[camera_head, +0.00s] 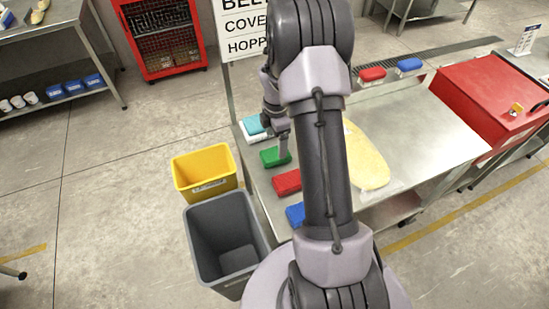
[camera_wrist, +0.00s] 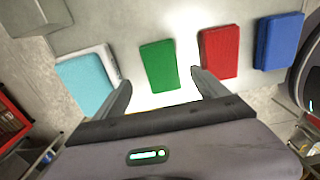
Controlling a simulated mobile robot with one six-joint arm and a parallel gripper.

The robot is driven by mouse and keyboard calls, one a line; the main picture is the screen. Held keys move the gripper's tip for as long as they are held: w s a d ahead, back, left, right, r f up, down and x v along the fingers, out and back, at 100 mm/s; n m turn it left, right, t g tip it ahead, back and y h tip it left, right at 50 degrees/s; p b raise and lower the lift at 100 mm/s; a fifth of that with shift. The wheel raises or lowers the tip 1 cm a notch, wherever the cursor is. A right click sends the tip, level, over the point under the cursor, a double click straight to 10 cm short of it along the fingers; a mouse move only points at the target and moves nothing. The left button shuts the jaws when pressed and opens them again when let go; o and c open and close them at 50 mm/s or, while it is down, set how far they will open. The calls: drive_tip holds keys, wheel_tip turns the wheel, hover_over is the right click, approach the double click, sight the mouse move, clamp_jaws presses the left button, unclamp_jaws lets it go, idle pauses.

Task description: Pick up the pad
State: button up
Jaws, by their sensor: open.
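Several coloured pads lie in a row along the left edge of the steel table. They are teal on white (camera_head: 254,125), green (camera_head: 271,159), red (camera_head: 287,182) and blue (camera_head: 295,215). My gripper (camera_wrist: 161,77) is open and empty, pointing down at the green pad. In the wrist view, the green pad (camera_wrist: 158,65) lies between and just beyond the fingertips. The red pad (camera_wrist: 219,52) is just right of the right finger, the blue pad (camera_wrist: 278,41) farther right, and the teal pad (camera_wrist: 87,79) left of the left finger. My arm partly hides the blue pad in the head view.
Another red pad (camera_head: 372,74) and blue pad (camera_head: 409,65) lie at the table's back. A yellow bin (camera_head: 205,173) and a grey bin (camera_head: 228,240) stand left of the table (camera_head: 425,135). A yellowish oval item in clear wrap (camera_head: 367,158) lies mid-table. A red cabinet (camera_head: 495,95) stands right.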

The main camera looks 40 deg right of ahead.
sight(275, 153)
wheel_tip(275, 153, down, 6)
drive_tip(key=b, duration=0.2)
drive_tip(key=shift+s+a+r+b, duration=0.1)
drive_tip(key=shift+a+r+b, duration=0.05)
drive_tip(key=shift+b, duration=0.2)
drive_tip(key=shift+r, duration=0.15)
drive_tip(key=shift+c, duration=0.6)
drive_tip(key=c, duration=1.3)
drive_tip(key=shift+r+p, duration=1.15)
drive_tip(key=shift+r, duration=0.75)
drive_tip(key=shift+c, duration=0.2)
drive_tip(key=s+a, duration=0.3)
drive_tip(key=a, duration=0.1)
drive_tip(key=s+a+p, duration=0.1)
drive_tip(key=s+a, duration=0.3)
drive_tip(key=s+a+r+p, duration=0.1)
drive_tip(key=s+a, duration=0.2)
drive_tip(key=s, duration=0.1)
drive_tip(key=shift+a+r, duration=0.1)
drive_tip(key=shift+a, duration=0.3)
